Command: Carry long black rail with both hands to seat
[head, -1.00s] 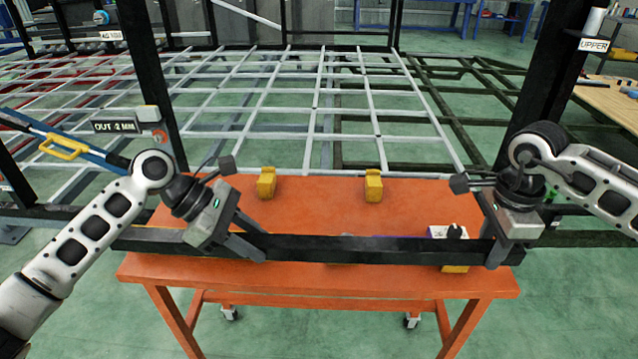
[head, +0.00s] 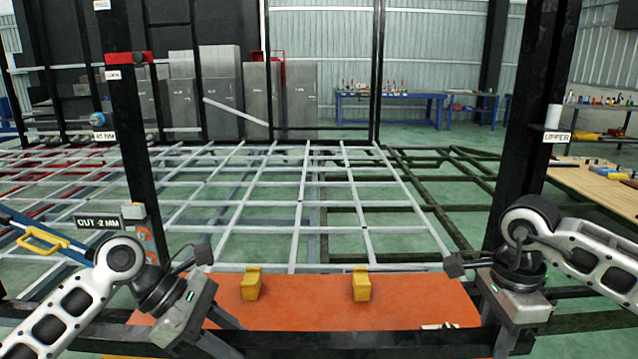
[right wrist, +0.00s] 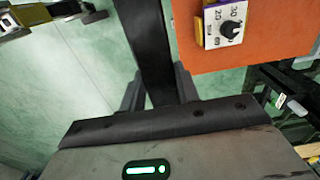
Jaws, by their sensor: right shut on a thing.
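The long black rail (head: 340,343) runs across the bottom of the head view, level and in front of the orange table top. My left gripper (head: 222,346) is on the rail near its left end; its fingertips are partly cut off by the frame edge. My right gripper (head: 497,340) is shut on the rail near its right end. In the right wrist view, the rail (right wrist: 150,45) passes between the two fingers of the right gripper (right wrist: 158,88). The rail's underside and lower edge are out of the head view.
The orange table (head: 310,305) carries two yellow blocks, left (head: 251,284) and right (head: 361,284). A purple-and-white dial box (right wrist: 226,25) sits at its right side. Black posts stand left (head: 133,150) and right (head: 512,130). A grey lattice frame (head: 300,200) lies beyond.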

